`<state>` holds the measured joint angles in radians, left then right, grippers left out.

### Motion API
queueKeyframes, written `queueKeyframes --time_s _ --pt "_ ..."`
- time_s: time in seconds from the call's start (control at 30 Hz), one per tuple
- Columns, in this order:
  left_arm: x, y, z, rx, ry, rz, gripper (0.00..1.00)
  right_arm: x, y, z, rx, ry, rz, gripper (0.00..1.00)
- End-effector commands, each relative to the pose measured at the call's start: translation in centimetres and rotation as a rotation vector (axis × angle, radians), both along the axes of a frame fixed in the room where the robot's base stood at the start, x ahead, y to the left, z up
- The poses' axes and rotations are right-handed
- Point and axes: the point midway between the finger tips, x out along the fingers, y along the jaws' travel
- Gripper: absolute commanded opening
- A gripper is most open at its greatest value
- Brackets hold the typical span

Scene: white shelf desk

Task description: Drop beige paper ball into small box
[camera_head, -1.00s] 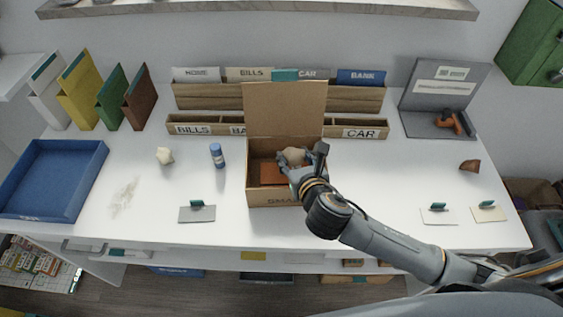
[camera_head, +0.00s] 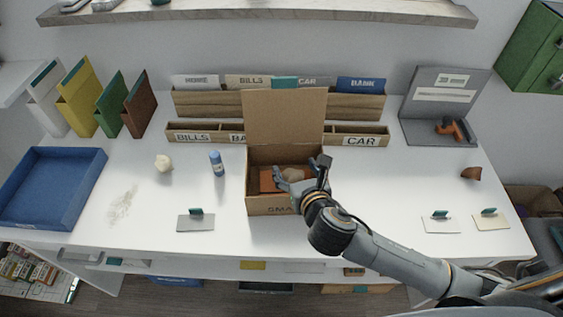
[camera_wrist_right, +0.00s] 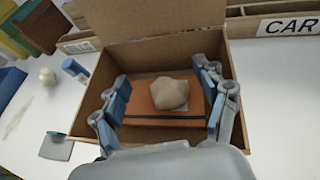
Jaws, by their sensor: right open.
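The small cardboard box (camera_head: 262,205) stands open on the desk with its lid raised at the back. A crumpled beige paper ball (camera_head: 293,174) is inside it, and the right wrist view shows the ball (camera_wrist_right: 170,94) on a brown-orange flat item (camera_wrist_right: 142,108) in the box. My right gripper (camera_head: 299,172) is over the box opening with its fingers spread. In the right wrist view the fingers (camera_wrist_right: 166,100) stand wide on both sides of the ball, apart from it. My left gripper is not seen.
A cream paper ball (camera_head: 163,162) and a blue glue stick (camera_head: 217,163) stand left of the box. A blue tray (camera_head: 82,217) is at the far left. Wooden letter racks (camera_head: 355,140) are behind, close to the raised lid. A brown lump (camera_head: 470,173) lies at right.

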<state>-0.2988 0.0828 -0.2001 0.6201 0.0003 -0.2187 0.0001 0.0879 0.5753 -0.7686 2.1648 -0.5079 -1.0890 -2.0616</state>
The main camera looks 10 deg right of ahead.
Motion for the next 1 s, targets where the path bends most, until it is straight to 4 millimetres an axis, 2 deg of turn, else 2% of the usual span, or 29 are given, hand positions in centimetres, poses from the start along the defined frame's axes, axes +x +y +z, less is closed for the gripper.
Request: queueKeyframes --time_s 0.3,0.5,0.7,1.0 --pt "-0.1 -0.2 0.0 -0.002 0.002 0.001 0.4 -6.3 0.0 2.4 0.001 0.004 0.003 0.73" --pt "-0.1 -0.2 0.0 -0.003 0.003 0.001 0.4 -9.0 -0.1 3.6 0.001 0.003 0.002 0.73" --pt "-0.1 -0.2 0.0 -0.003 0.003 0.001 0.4 -9.8 -0.1 4.0 0.001 0.002 0.0 0.73" --pt "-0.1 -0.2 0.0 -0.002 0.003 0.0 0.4 -9.8 -0.1 4.0 0.001 0.001 0.0 0.73"
